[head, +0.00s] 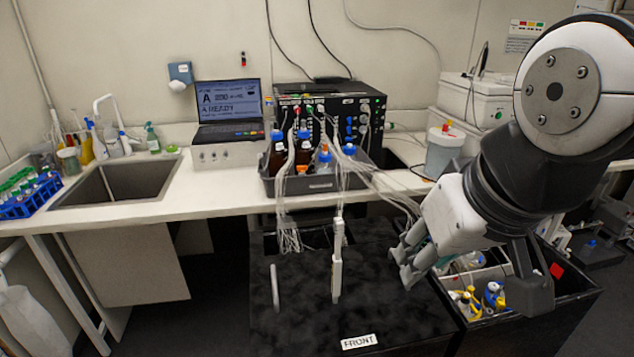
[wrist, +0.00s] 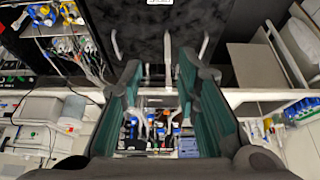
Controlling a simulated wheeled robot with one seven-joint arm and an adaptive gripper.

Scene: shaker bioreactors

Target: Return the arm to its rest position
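My gripper (head: 405,262) is at the right of the head view, pointing down and left beside the black lid (head: 385,320) marked FRONT. In the wrist view its two teal-padded fingers (wrist: 159,68) stand apart with nothing held between them. The arm is bent and reaches in from the right edge of the head view. Two upright handles stand on the black lid: a pale one (head: 337,265) and a thinner one (head: 275,287). The gripper appears apart from both.
The white bench (head: 120,213) carries a laptop (head: 228,105), a black control box (head: 345,105) and a grey tray of bottles (head: 318,186). A sink (head: 120,183) and blue tube rack (head: 32,203) are left. An open black bin (head: 565,285) with spray bottles is right, near the gripper.

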